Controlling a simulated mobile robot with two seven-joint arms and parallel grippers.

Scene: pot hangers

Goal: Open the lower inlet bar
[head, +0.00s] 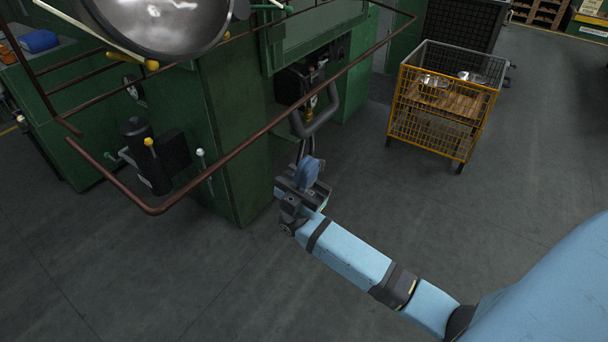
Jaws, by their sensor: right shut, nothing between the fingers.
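A long reddish-brown bar (240,152) runs around the front of the green machine, with a rounded corner at its lower left. One end of it stops close to the end of another brown rail at the left. I cannot tell for sure whether it is the lower inlet bar. My right gripper (281,190) is shut and empty, in front of the machine's base, below and to the right of the bar in the picture, with no visible contact. Its fingertips are small and partly hidden by the wrist. My left gripper is not in view.
The green machine (228,125) fills the upper left, with a large metal bowl (165,22) on top. A grey bent pipe (325,115) stands behind my right wrist. A yellow mesh cart (435,125) holding metal pots stands at right. The grey floor in front is clear.

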